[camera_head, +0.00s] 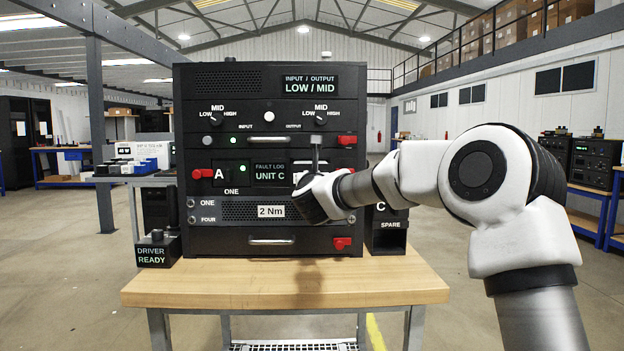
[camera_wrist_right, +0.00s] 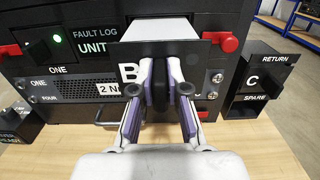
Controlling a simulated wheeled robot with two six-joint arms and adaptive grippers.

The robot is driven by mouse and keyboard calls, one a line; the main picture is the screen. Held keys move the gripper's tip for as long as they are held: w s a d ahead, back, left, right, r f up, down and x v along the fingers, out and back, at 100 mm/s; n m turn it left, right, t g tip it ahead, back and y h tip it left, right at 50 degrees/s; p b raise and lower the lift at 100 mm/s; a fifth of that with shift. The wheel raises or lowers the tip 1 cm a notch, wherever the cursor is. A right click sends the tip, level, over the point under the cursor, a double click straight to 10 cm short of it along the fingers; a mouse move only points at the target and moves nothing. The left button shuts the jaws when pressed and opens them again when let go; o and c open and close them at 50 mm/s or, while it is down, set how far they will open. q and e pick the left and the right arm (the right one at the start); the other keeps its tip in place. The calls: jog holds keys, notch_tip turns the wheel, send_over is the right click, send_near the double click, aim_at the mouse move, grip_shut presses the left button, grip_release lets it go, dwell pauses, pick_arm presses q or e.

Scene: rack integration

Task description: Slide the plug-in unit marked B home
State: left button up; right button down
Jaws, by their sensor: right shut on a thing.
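The plug-in unit marked B (camera_wrist_right: 130,72) stands out of the rack (camera_head: 210,100). In the right wrist view its pale top shows behind the black front plate, between the plate and the bay. My right gripper (camera_wrist_right: 160,78) is shut on the unit's dark handle, with a finger on each side. In the head view my right wrist and arm hide most of the unit. The bay's inside is hidden. My left gripper is in neither view.
Unit A (camera_head: 220,172) sits left of the bay, beside the FAULT LOG UNIT C display (camera_head: 270,176). Red latches (camera_head: 342,243) stick out nearby. A return/spare holder (camera_head: 388,240) is right of the rack, a driver stand (camera_head: 157,252) left. The front tabletop (camera_head: 285,285) is clear.

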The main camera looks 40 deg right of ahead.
jog(key=shift+p+x, duration=0.85)
jog(key=shift+x, duration=1.7)
jog(key=shift+p+x, duration=1.5)
jog(key=shift+x, duration=1.2)
jog(key=c, duration=1.1)
grip_release()
jog(key=shift+f, duration=0.15)
jog(key=shift+s+a, duration=0.25)
jog(key=shift+s, duration=0.15)
jog(key=v, duration=1.1)
